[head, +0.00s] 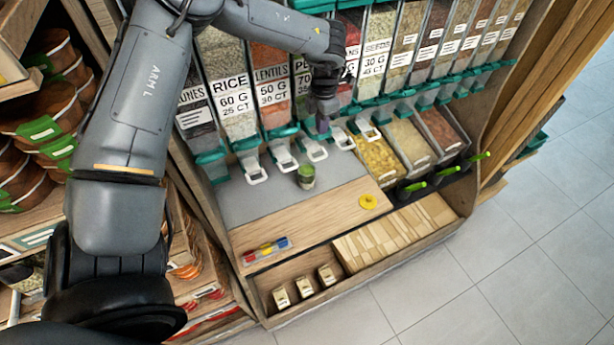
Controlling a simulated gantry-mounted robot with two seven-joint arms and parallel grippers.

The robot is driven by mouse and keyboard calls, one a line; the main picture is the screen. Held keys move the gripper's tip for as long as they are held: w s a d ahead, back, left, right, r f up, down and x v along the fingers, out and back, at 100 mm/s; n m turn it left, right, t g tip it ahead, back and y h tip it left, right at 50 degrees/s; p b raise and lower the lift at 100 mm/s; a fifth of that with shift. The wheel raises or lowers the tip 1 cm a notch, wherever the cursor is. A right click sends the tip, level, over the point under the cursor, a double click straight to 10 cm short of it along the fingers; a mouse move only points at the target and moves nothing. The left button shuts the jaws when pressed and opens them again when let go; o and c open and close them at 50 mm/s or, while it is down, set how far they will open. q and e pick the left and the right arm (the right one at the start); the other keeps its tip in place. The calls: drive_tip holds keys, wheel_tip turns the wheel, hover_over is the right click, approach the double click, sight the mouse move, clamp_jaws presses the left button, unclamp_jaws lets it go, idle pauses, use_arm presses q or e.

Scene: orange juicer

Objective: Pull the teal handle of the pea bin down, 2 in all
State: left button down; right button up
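The pea bin (302,84) is in the head view, among the tall clear dispensers. Its label is partly covered by my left arm; "PE" and a 70 price show. A teal spout with a pale loop-shaped lever (316,151) hangs at the bottom of this column. My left gripper (321,122) points down just above that lever, in front of the bin. Its fingers are small and dark, so I cannot tell whether they are open or touch the handle. A small jar with green contents (306,177) stands on the grey shelf below. My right gripper is not in view.
Rice (232,98) and lentil (271,88) bins stand left of the pea bin, with more bins to the right. Open trays with scoops (416,186) sit at the right. A yellow disc (368,201) lies on the wooden counter, whose front part is mostly clear.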

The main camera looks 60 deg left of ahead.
use_arm(q)
drive_tip(key=r+p, duration=0.2)
drive_tip(key=r, duration=0.1)
drive_tip(key=a+r+p, duration=0.1)
drive_tip(key=r, duration=0.1)
drive_tip(key=shift+s+r, duration=0.1)
drive_tip(key=shift+r, duration=0.15)
drive_tip(key=shift+r, duration=0.1)
idle(0.4)
drive_tip(key=d+r+p, duration=0.3)
drive_tip(key=d+r, duration=0.1)
drive_tip(key=r, duration=0.1)
idle(0.4)
idle(0.4)
